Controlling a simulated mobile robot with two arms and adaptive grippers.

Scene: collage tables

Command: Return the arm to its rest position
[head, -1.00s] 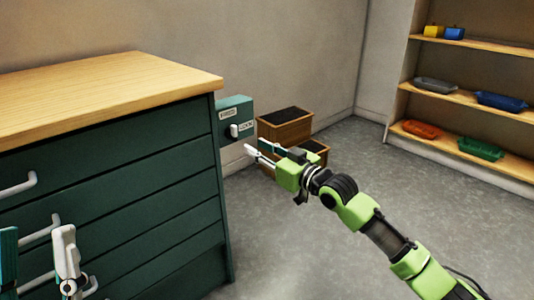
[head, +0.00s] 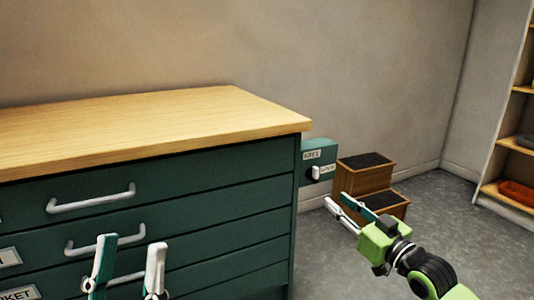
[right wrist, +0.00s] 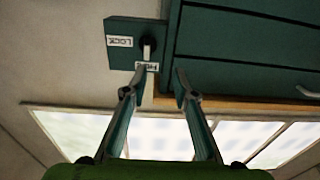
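My right arm is green, and its gripper (head: 337,198) has one white-looking and one teal finger in the head view. In the right wrist view the fingers of this gripper (right wrist: 156,85) are apart with nothing between them. Just beyond them is a teal lock box (right wrist: 122,31) with a knob (right wrist: 148,48) and two labels, one reading LOCK; the fingers look clear of the knob. In the head view the lock box (head: 318,154) sits at the cabinet's right side. My left gripper (head: 130,243) is open and empty in front of the drawers, low in the picture.
A dark green drawer cabinet (head: 240,180) with a bare wooden top (head: 150,120) and pale handles fills the left. A wooden step stool (head: 362,176) stands behind my right gripper. A shelf unit (head: 505,190) stands at the right edge. Grey floor (head: 440,205) lies open between.

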